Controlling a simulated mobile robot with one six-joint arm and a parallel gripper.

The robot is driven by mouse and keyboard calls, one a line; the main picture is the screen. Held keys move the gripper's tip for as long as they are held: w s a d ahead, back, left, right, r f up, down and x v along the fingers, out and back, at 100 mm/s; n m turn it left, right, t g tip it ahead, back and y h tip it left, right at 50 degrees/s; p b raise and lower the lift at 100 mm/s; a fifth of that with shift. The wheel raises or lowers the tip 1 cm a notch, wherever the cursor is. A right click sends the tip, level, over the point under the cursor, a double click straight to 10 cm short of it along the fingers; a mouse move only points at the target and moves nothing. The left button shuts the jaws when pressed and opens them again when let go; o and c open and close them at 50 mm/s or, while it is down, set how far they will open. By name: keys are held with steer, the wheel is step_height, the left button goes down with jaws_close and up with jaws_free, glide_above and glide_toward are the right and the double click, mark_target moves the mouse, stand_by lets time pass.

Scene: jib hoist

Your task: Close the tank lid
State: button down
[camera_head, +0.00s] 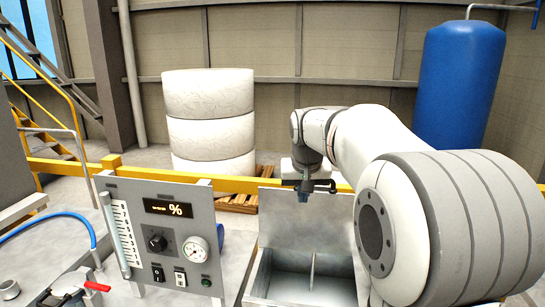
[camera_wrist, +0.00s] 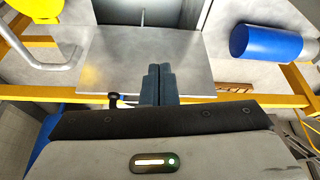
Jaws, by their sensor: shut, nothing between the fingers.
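The grey metal tank (camera_head: 258,286) stands low in the middle of the head view, open at the top, with a divider inside. Its lid (camera_head: 335,215) is a flat grey plate standing raised at the tank's back edge. The lid also fills the middle of the wrist view (camera_wrist: 112,65), with the tank's inside beyond it. My gripper (camera_head: 303,198) is shut and empty, fingers pointing down.
A control panel (camera_head: 160,235) with gauge and switches stands left of the tank. A yellow rail (camera_head: 250,182) runs behind the lid. White stacked rolls (camera_head: 208,120) sit on a pallet beyond it. A blue cylinder (camera_wrist: 265,43) and a bent metal pipe (camera_wrist: 45,55) flank the lid.

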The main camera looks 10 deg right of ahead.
steer(key=w+d+r+m+t+p, duration=0.1)
steer(key=w+d+r+p, duration=0.2)
steer(key=w, duration=0.5)
steer(key=w+d+r+m+p, duration=0.1)
steer(key=w+d+r, duration=0.35)
steer(key=w, duration=0.25)
steer(key=w+d+f+h+p, duration=0.1)
steer(key=w+d+f+p, duration=0.15)
steer(key=w+f, duration=0.5)
steer(key=s+a+f+p, duration=0.1)
steer(key=s+a, duration=0.1)
steer(key=s, duration=0.3)
steer(key=shift+s+a+f, duration=0.3)
steer(key=shift+s+f, duration=0.05)
steer(key=shift+s, duration=0.05)
